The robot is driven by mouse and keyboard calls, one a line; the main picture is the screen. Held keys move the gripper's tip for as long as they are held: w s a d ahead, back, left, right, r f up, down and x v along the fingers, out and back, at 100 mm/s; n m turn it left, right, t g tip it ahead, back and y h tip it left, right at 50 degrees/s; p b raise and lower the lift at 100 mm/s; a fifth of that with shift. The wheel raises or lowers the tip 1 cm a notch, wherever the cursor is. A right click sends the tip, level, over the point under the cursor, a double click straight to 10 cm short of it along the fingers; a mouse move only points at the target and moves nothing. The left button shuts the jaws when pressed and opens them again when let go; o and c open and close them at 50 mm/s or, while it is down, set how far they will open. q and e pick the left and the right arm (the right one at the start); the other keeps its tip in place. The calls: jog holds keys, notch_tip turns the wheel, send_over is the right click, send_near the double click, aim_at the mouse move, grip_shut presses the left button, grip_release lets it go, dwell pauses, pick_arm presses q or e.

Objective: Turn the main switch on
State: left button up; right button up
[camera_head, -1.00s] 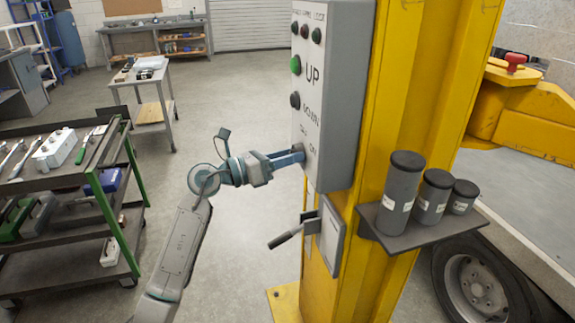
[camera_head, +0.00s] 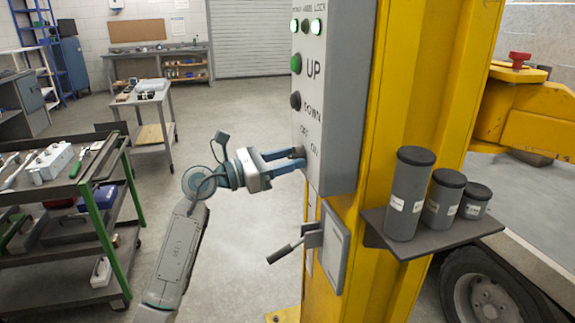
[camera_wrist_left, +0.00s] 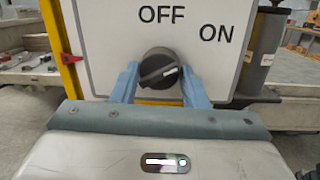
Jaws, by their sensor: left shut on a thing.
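The main switch is a dark round knob (camera_wrist_left: 158,70) low on the grey control box (camera_head: 337,100), below the OFF and ON labels. In the wrist view its grip bar is tilted, its upper right end pointing toward ON. My left gripper (camera_head: 292,158) reaches the box from the left. Its blue fingers stand on both sides of the knob in the wrist view (camera_wrist_left: 160,85), shut on it. Two lamps (camera_head: 317,27) at the top of the box glow. Green UP (camera_head: 296,64) and black DOWN (camera_head: 296,101) buttons sit above the switch. My right gripper is not in view.
A lever (camera_head: 286,252) sticks out left below the box on the yellow post (camera_head: 407,110). A shelf (camera_head: 432,237) with three dark canisters is right of the post. A tool cart (camera_head: 118,235) stands at left, with open floor between.

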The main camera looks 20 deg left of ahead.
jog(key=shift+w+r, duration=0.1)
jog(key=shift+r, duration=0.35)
pick_arm(q)
jog(key=o, duration=1)
jog(key=shift+c, duration=0.2)
jog(key=b+v, duration=0.3)
jog(key=v, duration=0.7)
jog(key=shift+s+a, duration=0.2)
jog(key=shift+a, duration=0.15)
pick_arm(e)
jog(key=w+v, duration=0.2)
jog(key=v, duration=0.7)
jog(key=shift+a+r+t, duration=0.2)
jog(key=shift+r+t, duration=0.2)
pick_arm(q)
jog(key=shift+f, duration=0.1)
